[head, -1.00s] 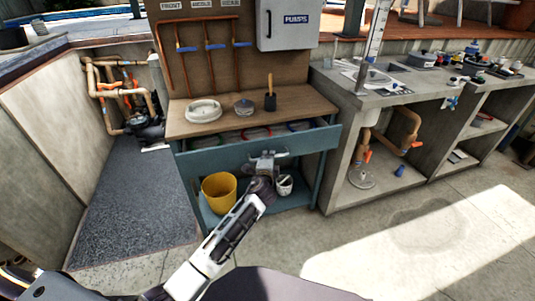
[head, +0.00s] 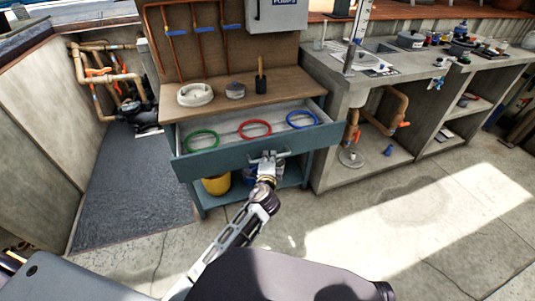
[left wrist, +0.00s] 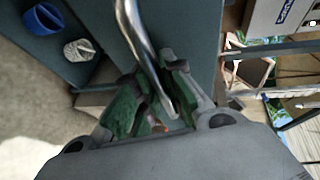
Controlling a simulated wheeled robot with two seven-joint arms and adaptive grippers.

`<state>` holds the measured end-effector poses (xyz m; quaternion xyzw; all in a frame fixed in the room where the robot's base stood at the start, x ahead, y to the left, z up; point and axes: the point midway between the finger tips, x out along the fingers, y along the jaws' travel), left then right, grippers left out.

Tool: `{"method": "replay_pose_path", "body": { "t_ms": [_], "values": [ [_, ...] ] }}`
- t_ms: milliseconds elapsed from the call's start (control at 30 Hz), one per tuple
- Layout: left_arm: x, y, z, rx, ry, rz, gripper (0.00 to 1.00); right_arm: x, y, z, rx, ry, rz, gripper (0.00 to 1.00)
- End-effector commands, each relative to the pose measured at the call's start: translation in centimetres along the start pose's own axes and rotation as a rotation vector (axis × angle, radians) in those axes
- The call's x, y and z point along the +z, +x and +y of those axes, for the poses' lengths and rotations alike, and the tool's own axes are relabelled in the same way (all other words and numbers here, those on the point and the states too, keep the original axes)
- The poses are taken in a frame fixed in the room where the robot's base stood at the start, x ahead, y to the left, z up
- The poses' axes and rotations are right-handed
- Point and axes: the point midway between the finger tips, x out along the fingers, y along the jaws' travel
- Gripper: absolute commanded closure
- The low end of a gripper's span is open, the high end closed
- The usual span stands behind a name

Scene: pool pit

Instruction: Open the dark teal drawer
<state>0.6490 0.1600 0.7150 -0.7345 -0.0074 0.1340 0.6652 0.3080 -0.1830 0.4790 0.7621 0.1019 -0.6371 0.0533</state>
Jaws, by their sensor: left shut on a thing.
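The dark teal drawer (head: 220,158) is pulled well out from under the wooden workbench top in the head view. Inside it lie a green ring (head: 202,139), a red ring (head: 255,128) and a blue ring (head: 301,119). My left gripper (head: 266,163) is at the middle of the drawer front, shut on its handle. In the left wrist view the metal bar handle (left wrist: 138,35) passes between the gripper's green-padded fingers (left wrist: 155,95). The teal drawer front is beside it. My right gripper is not in view.
On the wooden bench top (head: 290,82) stand a white round item (head: 195,94), a small grey item (head: 235,90) and a dark cup (head: 261,86). A yellow bucket (head: 216,185) is on the lower shelf. A concrete counter (head: 345,92) stands to the right. The floor in front is mostly clear.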

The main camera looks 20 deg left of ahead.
Motion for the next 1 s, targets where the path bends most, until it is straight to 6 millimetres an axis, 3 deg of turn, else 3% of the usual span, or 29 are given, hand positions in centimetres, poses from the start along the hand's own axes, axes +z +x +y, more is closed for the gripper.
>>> {"method": "replay_pose_path", "body": {
  "t_ms": [367, 400, 467, 1000],
  "values": [
    [0.0, -0.1, 0.1, 0.001, 0.0, 0.0, 1.0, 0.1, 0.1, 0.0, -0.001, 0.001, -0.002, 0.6],
    [0.0, -0.1, 0.1, 0.001, 0.0, 0.0, 0.84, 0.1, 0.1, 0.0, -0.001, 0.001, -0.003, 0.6],
    [0.0, -0.1, 0.1, 0.001, 0.0, 0.0, 0.79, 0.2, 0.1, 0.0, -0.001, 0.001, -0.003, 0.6],
    [-0.1, -0.3, -1.0, -0.001, -0.001, -0.001, 0.79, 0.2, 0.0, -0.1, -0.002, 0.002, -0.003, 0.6]
  ]
}}
